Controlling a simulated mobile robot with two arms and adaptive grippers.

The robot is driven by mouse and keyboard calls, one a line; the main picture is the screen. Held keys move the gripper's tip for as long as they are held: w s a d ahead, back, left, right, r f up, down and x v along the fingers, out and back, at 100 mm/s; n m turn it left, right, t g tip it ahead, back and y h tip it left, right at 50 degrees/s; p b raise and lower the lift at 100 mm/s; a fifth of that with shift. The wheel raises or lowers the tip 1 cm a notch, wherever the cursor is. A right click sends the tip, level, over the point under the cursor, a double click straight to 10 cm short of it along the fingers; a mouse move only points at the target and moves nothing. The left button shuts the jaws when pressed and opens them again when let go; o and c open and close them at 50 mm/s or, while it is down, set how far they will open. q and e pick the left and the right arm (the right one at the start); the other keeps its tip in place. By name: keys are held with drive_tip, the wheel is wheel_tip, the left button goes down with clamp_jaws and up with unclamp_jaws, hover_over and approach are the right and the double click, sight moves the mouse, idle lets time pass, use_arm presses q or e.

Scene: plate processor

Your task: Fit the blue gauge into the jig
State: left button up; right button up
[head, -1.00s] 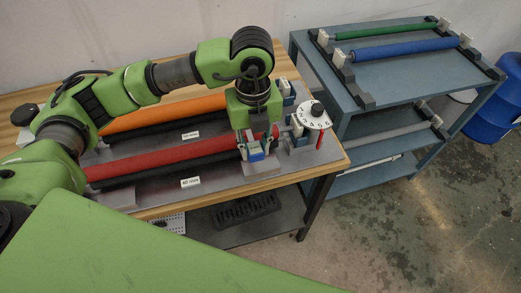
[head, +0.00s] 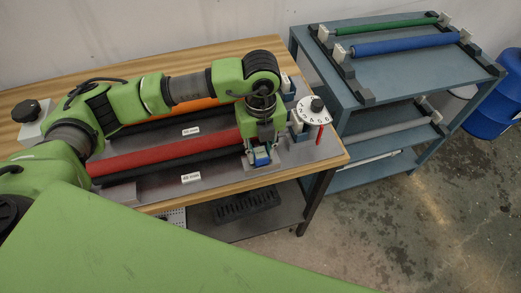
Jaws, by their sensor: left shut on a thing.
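The blue gauge (head: 262,158) is a small blue block at the lower tip of my left gripper (head: 260,150). The gripper points down and is shut on it, near the right end of the red roller (head: 165,153). The jig looks like the grey metal base (head: 215,172) on the wooden bench that carries the rollers. The gauge is low over this base, at its right part. I cannot tell whether it touches the base. My gripper and wrist hide the red roller's right end. My right gripper is not in view.
An orange roller (head: 185,107) lies behind the red one, partly hidden by my arm. A blue-grey shelf cart (head: 400,72) with green and blue rollers stands at the right.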

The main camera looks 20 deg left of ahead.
sight(261, 153)
use_arm(q)
drive_tip(key=o, duration=1.2)
drive_tip(key=shift+c, duration=0.2)
drive_tip(key=shift+r+p, duration=0.4)
drive_tip(key=shift+p, duration=0.1)
wheel_tip(261, 153, up, 12)
drive_tip(key=b, duration=0.2)
drive_tip(key=shift+f, duration=0.15)
